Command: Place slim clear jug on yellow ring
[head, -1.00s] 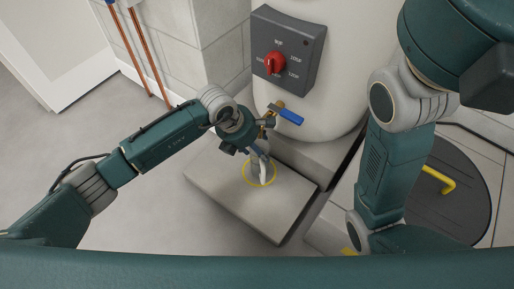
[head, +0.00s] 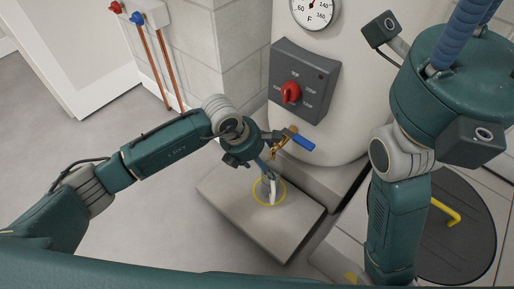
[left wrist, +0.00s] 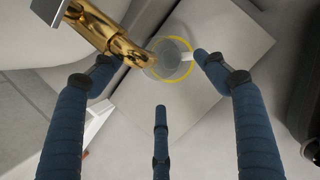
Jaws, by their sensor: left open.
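The slim clear jug (left wrist: 169,66) stands upright on the grey slab in the left wrist view, its base within the yellow ring (left wrist: 186,77). Its pale handle points right, close to one fingertip. The ring also shows in the head view (head: 284,196), with the jug (head: 271,190) partly hidden by my fingers. My left gripper (left wrist: 153,75) is open, its blue fingers spread around the jug's near side, with visible gaps. My right gripper (head: 465,35) is raised at the upper right of the head view; its fingertips are cut off.
A brass tap (left wrist: 115,40) with a blue lever (head: 298,141) is close to my left gripper. Behind stands a white tank (head: 345,120) with a red-knobbed control box (head: 318,72). The grey slab (head: 230,211) has free room around the ring.

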